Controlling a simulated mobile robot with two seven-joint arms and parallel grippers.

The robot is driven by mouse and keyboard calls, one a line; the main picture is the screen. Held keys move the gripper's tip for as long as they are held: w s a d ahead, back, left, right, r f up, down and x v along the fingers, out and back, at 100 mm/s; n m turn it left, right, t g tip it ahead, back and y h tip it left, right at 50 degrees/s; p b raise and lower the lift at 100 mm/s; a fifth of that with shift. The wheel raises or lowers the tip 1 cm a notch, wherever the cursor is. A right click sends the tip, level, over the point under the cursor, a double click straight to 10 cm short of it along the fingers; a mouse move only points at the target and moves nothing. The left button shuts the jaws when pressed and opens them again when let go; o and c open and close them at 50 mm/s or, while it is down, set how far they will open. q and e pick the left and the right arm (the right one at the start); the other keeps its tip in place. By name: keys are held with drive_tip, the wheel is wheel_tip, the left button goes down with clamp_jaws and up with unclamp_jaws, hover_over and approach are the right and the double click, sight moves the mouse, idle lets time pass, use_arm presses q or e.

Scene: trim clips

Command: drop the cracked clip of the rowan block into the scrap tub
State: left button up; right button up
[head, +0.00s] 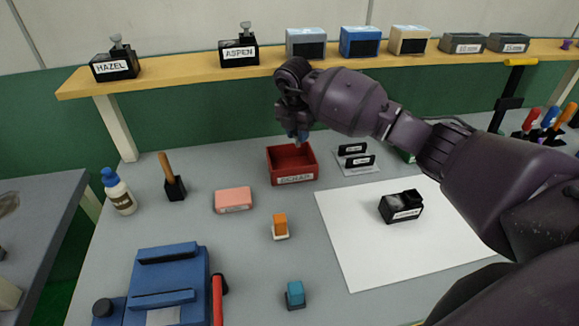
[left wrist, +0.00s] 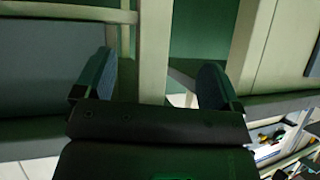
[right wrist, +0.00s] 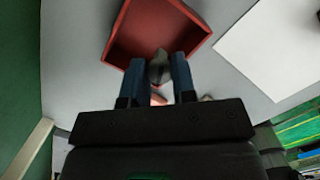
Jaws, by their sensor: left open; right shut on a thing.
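The scrap tub (head: 272,167) is a red open box with a label on its front, at the middle of the bench; it also shows in the right wrist view (right wrist: 119,42). My right gripper (head: 298,136) is over the tub's back part. In the right wrist view its blue fingers (right wrist: 168,78) are shut on a small grey clip (right wrist: 158,66), seen against the tub. I cannot see a crack in it. A black block (head: 401,206) with a white label too small to read lies on the white sheet. My left gripper (left wrist: 155,85) is open and empty, away from the bench objects.
The white sheet (head: 345,250) lies right of the tub. A stand with two black labelled pieces (head: 357,161) is just right of the tub. A pink block (head: 233,200) and an orange piece (head: 280,223) lie in front. A wooden shelf (head: 180,75) with labelled blocks runs behind.

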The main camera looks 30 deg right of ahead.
sight(297, 146)
wheel_tip(297, 146, down, 4)
drive_tip(key=shift+f+b, duration=0.15)
drive_tip(key=shift+b, duration=0.95)
drive_tip(key=shift+f+b, duration=0.3)
drive_tip(key=shift+f, duration=0.1)
drive_tip(key=o, duration=1)
drive_tip(key=shift+c, duration=0.2)
drive_tip(key=shift+r, duration=0.25)
drive_tip(key=r, duration=0.5)
drive_tip(key=shift+s+a+r+p, duration=0.2)
drive_tip(key=shift+a+r+p, duration=0.15)
drive_tip(key=shift+a, duration=0.05)
drive_tip(key=shift+s+a+r, duration=0.1)
drive_tip(key=shift+r, duration=0.45)
use_arm(q)
drive_tip(key=f, duration=0.3)
drive_tip(key=shift+s+f, duration=0.1)
drive_tip(key=shift+s, duration=0.1)
use_arm(e)
drive_tip(key=shift+r, duration=0.15)
